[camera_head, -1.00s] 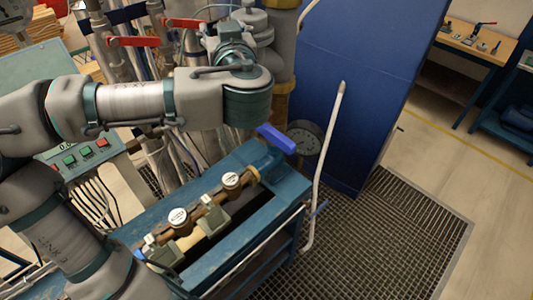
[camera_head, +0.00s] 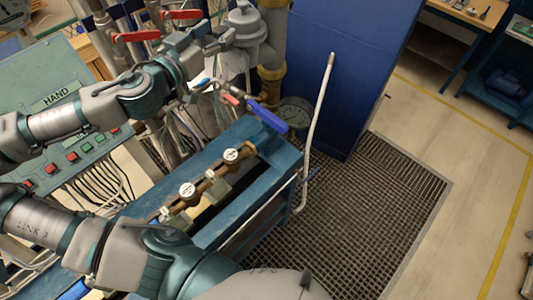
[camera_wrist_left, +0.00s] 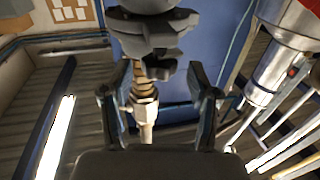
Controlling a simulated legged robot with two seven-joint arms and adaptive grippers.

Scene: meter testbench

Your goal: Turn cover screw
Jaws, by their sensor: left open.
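My left gripper (camera_head: 213,42) is at the upper centre of the head view, among the pipes and in front of a grey cylindrical fitting (camera_head: 243,22). In the left wrist view my left gripper (camera_wrist_left: 160,78) is open, with its two fingers apart and nothing clamped. A ribbed brass stem with a pale nut (camera_wrist_left: 145,108) shows between the fingers, beyond them. A dark rounded body (camera_wrist_left: 147,30) lies above it. I cannot make out a cover screw for sure. Two brass meters with white round faces (camera_head: 188,190) (camera_head: 232,155) sit on the blue bench (camera_head: 215,232). My right gripper is not in view.
Red lever handles (camera_head: 137,36) (camera_head: 181,14) and a blue handle (camera_head: 266,115) stick out near the arm. A pressure gauge (camera_head: 296,112) and a pale upright pipe (camera_head: 320,110) stand by the blue cabinet (camera_head: 345,60). A control panel (camera_head: 75,150) is at left. Floor grating is clear at right.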

